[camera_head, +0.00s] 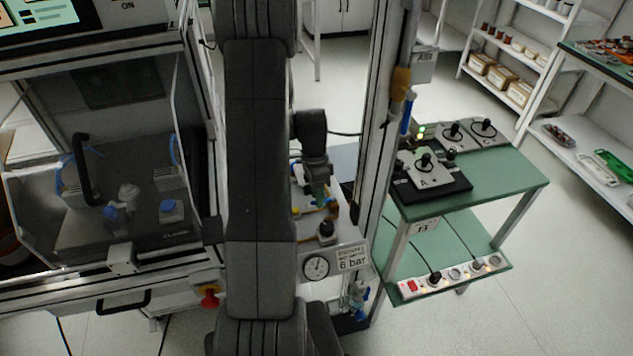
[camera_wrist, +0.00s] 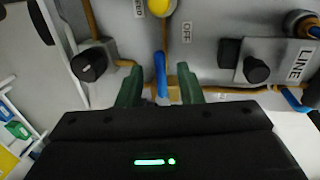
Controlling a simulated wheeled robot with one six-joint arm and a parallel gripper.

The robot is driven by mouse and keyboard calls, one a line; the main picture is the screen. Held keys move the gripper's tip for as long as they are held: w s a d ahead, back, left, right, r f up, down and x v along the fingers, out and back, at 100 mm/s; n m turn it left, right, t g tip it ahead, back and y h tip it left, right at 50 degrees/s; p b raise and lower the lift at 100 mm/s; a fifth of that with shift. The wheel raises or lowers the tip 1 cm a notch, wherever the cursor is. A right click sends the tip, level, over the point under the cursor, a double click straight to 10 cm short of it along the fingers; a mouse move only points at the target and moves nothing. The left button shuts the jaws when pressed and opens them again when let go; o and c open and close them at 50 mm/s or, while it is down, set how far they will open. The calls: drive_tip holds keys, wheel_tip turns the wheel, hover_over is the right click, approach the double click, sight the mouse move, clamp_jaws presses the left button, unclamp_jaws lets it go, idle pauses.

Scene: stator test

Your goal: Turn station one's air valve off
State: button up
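In the wrist view a slim blue lever (camera_wrist: 161,74) runs up and down the picture on a grey panel, in line with a brass-coloured pipe. A round yellow part (camera_wrist: 160,7) is above it at the top edge. An OFF label (camera_wrist: 187,32) is to the right of the lever. My gripper (camera_wrist: 159,90) has its two green fingers apart, one on each side of the lever, with gaps showing on both sides. Whether the lever lies between the fingers in depth or beyond them is unclear. In the head view my gripper (camera_head: 319,194) is over the panel, and the lever is hidden.
A black knob (camera_wrist: 257,70) by a LINE label is at right, and another dark knob (camera_wrist: 88,66) is at left. A gauge (camera_head: 316,267) with a 6 bar sign sits at the panel's front. A post (camera_head: 377,150) stands close right, beside a green bench (camera_head: 500,185).

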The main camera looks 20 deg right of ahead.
wheel_tip(320, 180, up, 13)
drive_tip(key=w, duration=0.2)
drive_tip(key=shift+w, duration=0.35)
drive_tip(key=s+f, duration=0.1)
drive_tip(key=f, duration=0.3)
drive_tip(key=s+f, duration=0.1)
drive_tip(key=f, duration=0.8)
drive_tip(key=shift+s, duration=0.4)
drive_tip(key=shift+w+f+m+p, duration=0.2)
drive_tip(key=shift+m+p, duration=0.1)
drive_tip(key=shift+m, duration=0.2)
